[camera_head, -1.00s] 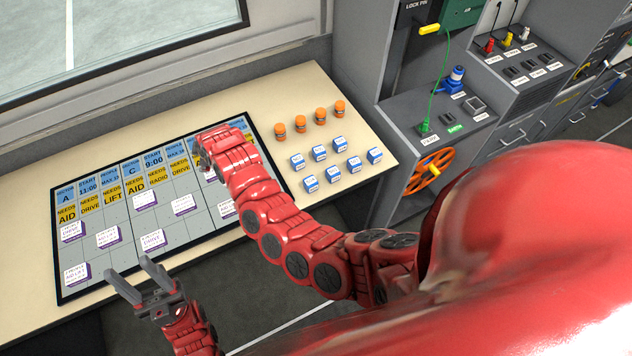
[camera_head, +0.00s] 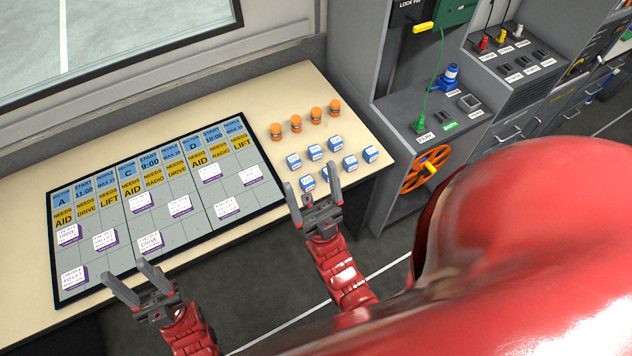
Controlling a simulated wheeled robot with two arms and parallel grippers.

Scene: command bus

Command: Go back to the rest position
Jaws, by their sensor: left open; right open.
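My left gripper (camera_head: 138,283) is open and empty, in front of the near left edge of the board (camera_head: 110,268). My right gripper (camera_head: 312,196) is open and empty, near the front edge of the table (camera_head: 262,88), below the blue-and-white blocks. Its fingers overlap the nearest blocks in the picture; I cannot tell that it touches them. The board lies flat on the table with blue and yellow label cells. Several white cards with purple edges, such as one at the front left (camera_head: 73,276), lie on it.
Several orange cylinders (camera_head: 296,123) and blue-and-white blocks (camera_head: 350,161) stand on the table's right part. A grey console (camera_head: 440,125) with an orange wheel (camera_head: 424,170) stands to the right. Open floor shows in front of the table.

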